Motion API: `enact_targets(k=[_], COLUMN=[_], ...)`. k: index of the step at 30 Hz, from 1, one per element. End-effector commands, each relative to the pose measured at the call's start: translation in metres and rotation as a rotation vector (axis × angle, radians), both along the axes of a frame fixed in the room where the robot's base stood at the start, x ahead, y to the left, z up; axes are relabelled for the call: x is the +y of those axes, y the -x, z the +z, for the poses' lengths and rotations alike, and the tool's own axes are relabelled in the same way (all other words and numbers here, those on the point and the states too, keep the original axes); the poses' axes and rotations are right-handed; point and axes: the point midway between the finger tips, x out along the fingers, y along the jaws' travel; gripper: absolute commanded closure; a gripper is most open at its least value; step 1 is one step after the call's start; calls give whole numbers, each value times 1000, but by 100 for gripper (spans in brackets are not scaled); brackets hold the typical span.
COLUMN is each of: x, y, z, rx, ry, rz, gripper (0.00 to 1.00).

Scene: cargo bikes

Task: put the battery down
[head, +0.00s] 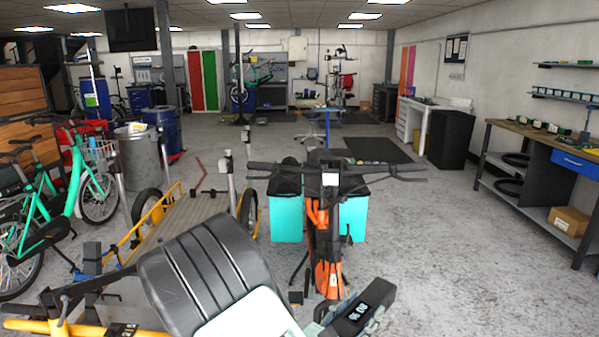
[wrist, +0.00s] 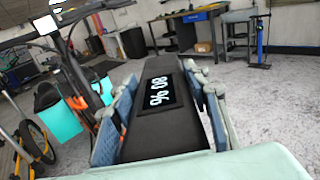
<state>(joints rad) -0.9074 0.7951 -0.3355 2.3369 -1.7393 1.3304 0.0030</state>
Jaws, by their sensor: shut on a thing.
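The battery (head: 365,307) is a long black block with a display reading 80 % on its face. In the wrist view the battery (wrist: 158,112) runs away from the camera between my gripper's fingers (wrist: 160,128). The blue-grey pads press on its two long sides. In the head view my gripper (head: 352,318) is at the bottom, right of the middle, partly hidden by my arm. The battery is held in the air, apart from any surface that I can see, and tilted in the head view.
An orange bike (head: 325,235) with turquoise bags stands just beyond. A yellow cargo bike with a wooden deck (head: 187,222) is at its left. At right is a workbench (head: 522,132) with small items on top and a cardboard box (head: 568,220) below. The floor between is clear.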

Motion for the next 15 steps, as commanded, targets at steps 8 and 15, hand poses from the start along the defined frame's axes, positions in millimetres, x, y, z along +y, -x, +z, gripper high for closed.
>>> enact_targets(k=[8, 15], x=[-1, 0], y=[0, 1], z=[47, 74], rx=[-5, -5], ry=[6, 6], rz=[74, 139], gripper=[100, 100])
